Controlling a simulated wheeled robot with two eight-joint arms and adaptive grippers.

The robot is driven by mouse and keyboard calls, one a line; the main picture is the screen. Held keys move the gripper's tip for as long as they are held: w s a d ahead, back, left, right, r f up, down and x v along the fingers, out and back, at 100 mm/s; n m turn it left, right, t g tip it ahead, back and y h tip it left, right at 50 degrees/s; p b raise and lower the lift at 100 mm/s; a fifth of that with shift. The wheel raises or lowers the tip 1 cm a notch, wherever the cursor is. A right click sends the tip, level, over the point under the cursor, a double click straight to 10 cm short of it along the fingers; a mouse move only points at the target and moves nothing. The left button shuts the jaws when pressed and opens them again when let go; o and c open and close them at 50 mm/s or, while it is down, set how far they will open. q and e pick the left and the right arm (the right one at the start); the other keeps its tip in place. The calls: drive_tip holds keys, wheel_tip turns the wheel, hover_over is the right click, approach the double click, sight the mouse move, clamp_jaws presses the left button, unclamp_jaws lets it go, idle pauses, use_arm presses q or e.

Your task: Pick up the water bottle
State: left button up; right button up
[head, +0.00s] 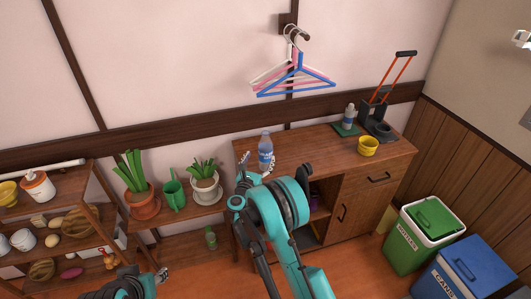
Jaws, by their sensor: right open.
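A clear water bottle (265,149) with a blue label stands upright at the left end of the brown wooden cabinet top (322,151). My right gripper (257,162) is open, with one finger to the left of the bottle and the other close at its right side. The bottle's lower part is partly hidden by the gripper and arm. I cannot tell whether the fingers touch it. My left gripper (161,273) is low at the bottom left, away from the bottle. Its jaws are too small to read.
A yellow cup (368,146), a small bottle (349,116) and a dark rack with orange handles (377,112) stand right on the cabinet. Potted plants (143,202) stand left. Hangers (293,79) hang above. Green (424,234) and blue bins (465,272) stand right.

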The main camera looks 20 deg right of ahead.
sight(264, 153)
drive_tip(key=b+x, duration=0.2)
drive_tip(key=x, duration=0.4)
drive_tip(key=shift+w+d+f, duration=0.2)
drive_tip(key=shift+w+d, duration=0.05)
drive_tip(key=shift+d, duration=0.1)
drive_tip(key=shift+w+d, duration=0.2)
drive_tip(key=shift+w, duration=0.1)
drive_tip(key=shift+r, duration=0.1)
drive_tip(key=shift+c, duration=0.2)
drive_tip(key=c, duration=1.3)
